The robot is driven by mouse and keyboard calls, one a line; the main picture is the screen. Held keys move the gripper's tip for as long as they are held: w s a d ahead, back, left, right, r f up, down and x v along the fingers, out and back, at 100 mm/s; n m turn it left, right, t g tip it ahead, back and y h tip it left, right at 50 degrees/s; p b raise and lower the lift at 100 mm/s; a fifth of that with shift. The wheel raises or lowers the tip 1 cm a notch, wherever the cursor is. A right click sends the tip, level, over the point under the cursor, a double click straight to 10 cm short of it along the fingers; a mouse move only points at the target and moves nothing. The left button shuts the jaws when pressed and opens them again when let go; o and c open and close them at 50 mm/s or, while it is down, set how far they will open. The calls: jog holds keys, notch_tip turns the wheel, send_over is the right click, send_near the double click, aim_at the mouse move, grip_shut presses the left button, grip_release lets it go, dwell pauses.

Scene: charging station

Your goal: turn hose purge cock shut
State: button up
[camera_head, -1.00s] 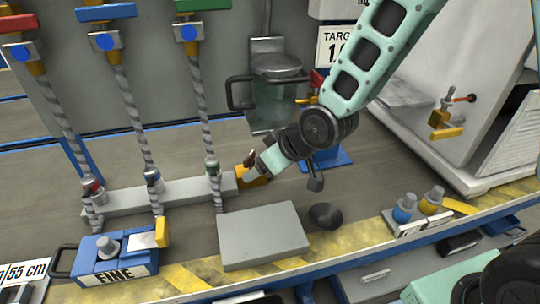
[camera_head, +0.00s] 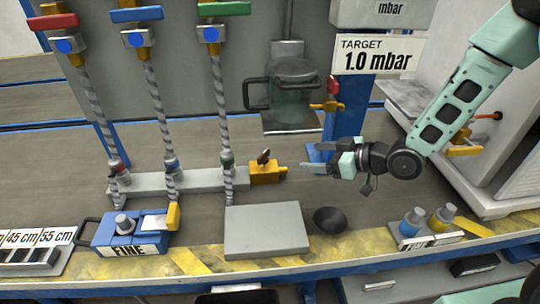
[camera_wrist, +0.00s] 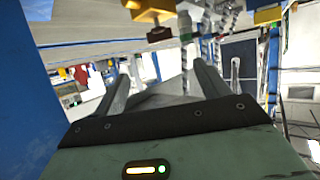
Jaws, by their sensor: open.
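A small yellow cock (camera_head: 264,173) with a brown lever (camera_head: 263,157) sits at the right end of the grey manifold bar (camera_head: 195,182); I take it for the hose purge cock. Its lever stands up, slightly tilted; I cannot tell whether it is open or shut. My gripper (camera_head: 312,160) is open and empty, to the right of the cock and apart from it, its fingers pointing left. In the wrist view the fingers (camera_wrist: 160,68) are spread, and a yellow body with a brown lever (camera_wrist: 160,34) shows at the top beyond them.
Three striped hoses run up from the bar to red, blue and green-handled valves (camera_head: 138,38). A glass jar (camera_head: 294,85) and a blue post (camera_head: 346,120) stand behind my gripper. A grey block (camera_head: 267,230), a dark knob (camera_head: 330,218) and a blue FINE box (camera_head: 125,235) lie in front.

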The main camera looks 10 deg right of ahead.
aim_at(265, 155)
jog(key=b+x, duration=0.2)
jog(key=x, duration=1.4)
jog(key=shift+s, duration=0.15)
jog(key=c, duration=1)
